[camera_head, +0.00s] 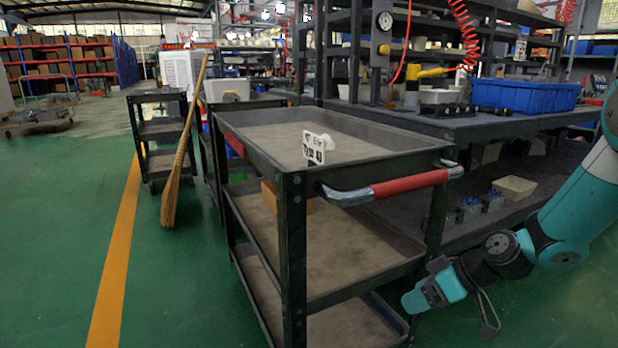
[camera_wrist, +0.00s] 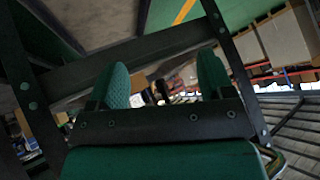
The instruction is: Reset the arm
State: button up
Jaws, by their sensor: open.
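My arm (camera_head: 575,215) comes in from the right in the head view and bends down to the lower right of the cart. Its teal and black end (camera_head: 435,290) is low, beside the cart's near right leg and below the red handle. The jaws are too small to make out there. In the wrist view my gripper (camera_wrist: 165,80) shows two green, textured fingers spread wide apart. I see nothing held between them. The wrist view is tilted, with dark cart-like bars close beyond the fingers.
A dark three-shelf cart (camera_head: 350,285) stands close, with a red handle (camera_head: 410,184). A white block with black markings (camera_head: 318,148) is on its top tray. A workbench (camera_head: 470,128) with a blue bin (camera_head: 525,95) stands behind. A broom (camera_head: 183,150) leans left. Green floor (camera_head: 55,240) is open at left.

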jog(key=s+a+r+g+h, duration=0.2)
jog(key=s+a+r, duration=0.5)
jog(key=s+r, duration=0.35)
jog(key=s+r+m+g+h, duration=0.1)
jog(key=s+r, duration=0.2)
jog(key=s, duration=0.5)
jog(key=s+r+h, duration=0.1)
jog(key=s+r, duration=0.3)
jog(key=s, duration=0.4)
notch_tip(320, 180, up, 38)
jog(key=p, duration=3.8)
jog(key=shift+m, duration=0.3)
